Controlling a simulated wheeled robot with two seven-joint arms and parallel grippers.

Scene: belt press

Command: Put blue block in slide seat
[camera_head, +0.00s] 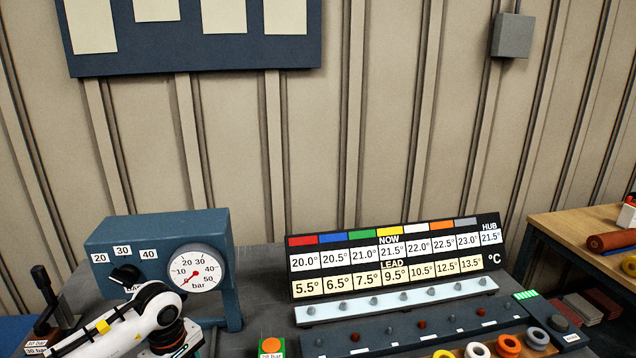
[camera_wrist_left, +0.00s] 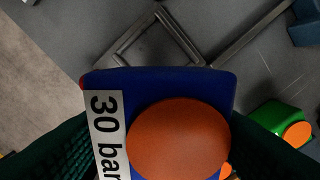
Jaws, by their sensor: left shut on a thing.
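My left gripper (camera_wrist_left: 170,140) is shut on the blue block (camera_wrist_left: 205,82), its dark green pads on both sides of it in the left wrist view. The block has an orange-brown round top (camera_wrist_left: 178,140) and a white label reading "30 bar". A grey angular frame (camera_wrist_left: 185,32) lies on the dark surface just beyond the block; I cannot tell whether it is the slide seat. In the head view my left arm (camera_head: 145,318) comes in at lower left, in front of the gauge housing; the held block is not clear there. My right gripper is not in view.
A green block (camera_wrist_left: 277,122) with an orange top stands to the right of the held block; it also shows in the head view (camera_head: 271,345). The blue-grey gauge housing (camera_head: 135,236) stands behind my arm. A temperature board (camera_head: 395,258) and a strip of pegs (camera_head: 400,300) stand right.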

